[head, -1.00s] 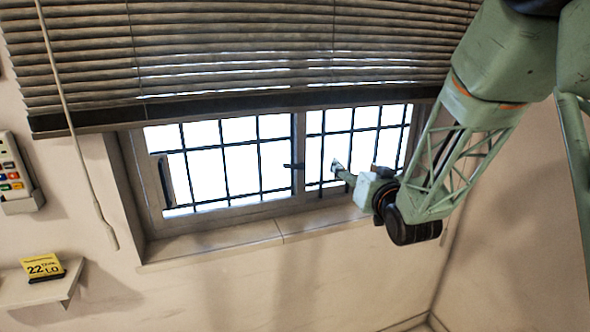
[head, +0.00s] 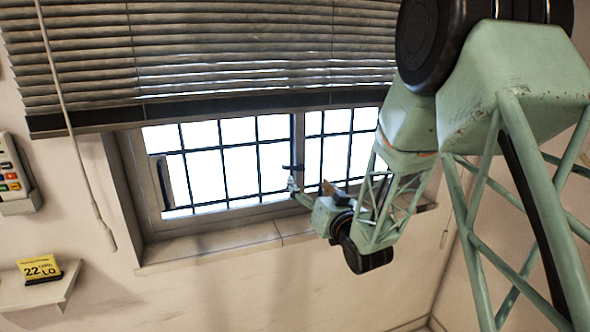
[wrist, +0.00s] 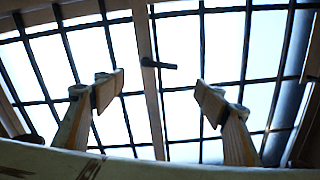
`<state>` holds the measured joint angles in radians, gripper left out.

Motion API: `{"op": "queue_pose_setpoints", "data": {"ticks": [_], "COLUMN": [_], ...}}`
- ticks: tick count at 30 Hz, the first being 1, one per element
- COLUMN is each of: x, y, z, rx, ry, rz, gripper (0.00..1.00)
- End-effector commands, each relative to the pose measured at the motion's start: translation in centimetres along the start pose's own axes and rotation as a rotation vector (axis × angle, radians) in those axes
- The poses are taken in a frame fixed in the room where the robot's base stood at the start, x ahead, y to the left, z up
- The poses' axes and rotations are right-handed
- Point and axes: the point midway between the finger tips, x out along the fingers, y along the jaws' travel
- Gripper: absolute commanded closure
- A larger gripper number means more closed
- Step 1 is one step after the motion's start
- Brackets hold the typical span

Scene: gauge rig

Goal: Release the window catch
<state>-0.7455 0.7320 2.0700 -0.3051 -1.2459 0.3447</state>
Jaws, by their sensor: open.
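The window catch (head: 293,167) is a small dark lever on the central post of the window (head: 215,208). In the wrist view the catch (wrist: 160,65) sticks out sideways from the pale post, roughly level. My gripper (head: 294,187) is just below the catch in the head view, with its near finger seen edge-on. In the wrist view my gripper (wrist: 160,95) is open and empty. Its two fingers stand wide apart on either side of the post, and the catch shows between and slightly above the fingertips. I see no contact with the catch.
A slatted blind (head: 200,60) hangs over the upper window, with a pull cord (head: 75,150) at left. A dark bar grid crosses the panes. The sill (head: 205,245) runs below. A shelf (head: 45,295) with a yellow sign (head: 40,269) and a button box (head: 14,175) are at far left.

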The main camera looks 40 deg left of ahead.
Motion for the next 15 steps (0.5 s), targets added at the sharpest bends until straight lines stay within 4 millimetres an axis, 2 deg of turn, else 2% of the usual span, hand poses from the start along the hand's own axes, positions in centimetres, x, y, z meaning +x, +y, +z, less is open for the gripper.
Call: {"op": "queue_pose_setpoints", "data": {"ticks": [8, 15], "x": [0.8, 3.0], "y": [0.0, 0.0], "z": [0.0, 0.0], "rx": [0.0, 0.0], "ry": [0.001, 0.001], "rz": [0.0, -0.001], "gripper": [0.35, 0.35]}}
